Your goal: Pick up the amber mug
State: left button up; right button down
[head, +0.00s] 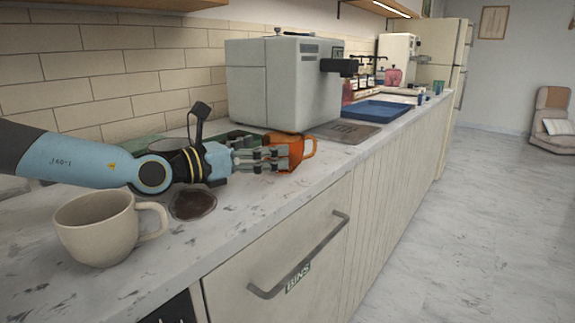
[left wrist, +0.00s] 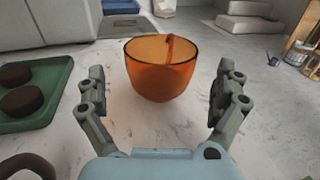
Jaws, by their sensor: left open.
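The amber mug (head: 298,146) stands upright on the counter in front of the grey machine in the head view, its handle to the right. In the left wrist view the amber mug (left wrist: 160,72) is just ahead of and between the fingers, its handle on the far side. My left gripper (head: 275,158) reaches in from the left, low over the counter, and hides part of the mug. In the left wrist view the left gripper (left wrist: 160,90) is open, with a visible gap between each finger and the mug. My right gripper is in neither view.
A beige mug (head: 97,228) stands near the front left. A dark round patch (head: 194,205) lies beside my arm. A green tray (left wrist: 62,88) with dark round pieces is left of the gripper. The grey machine (head: 280,80) and blue tray (head: 375,111) stand beyond.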

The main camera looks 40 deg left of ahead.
aim_at(298, 139)
pick_arm(q)
jog(key=w, duration=0.3)
jog(key=w+b, duration=0.1)
jog(key=w, duration=0.1)
jog(key=shift+d+r, duration=0.1)
jog(key=shift+d, duration=0.25)
jog(key=shift+w+d, duration=0.15)
jog(key=shift+w, duration=0.5)
jog(key=c, duration=1.1)
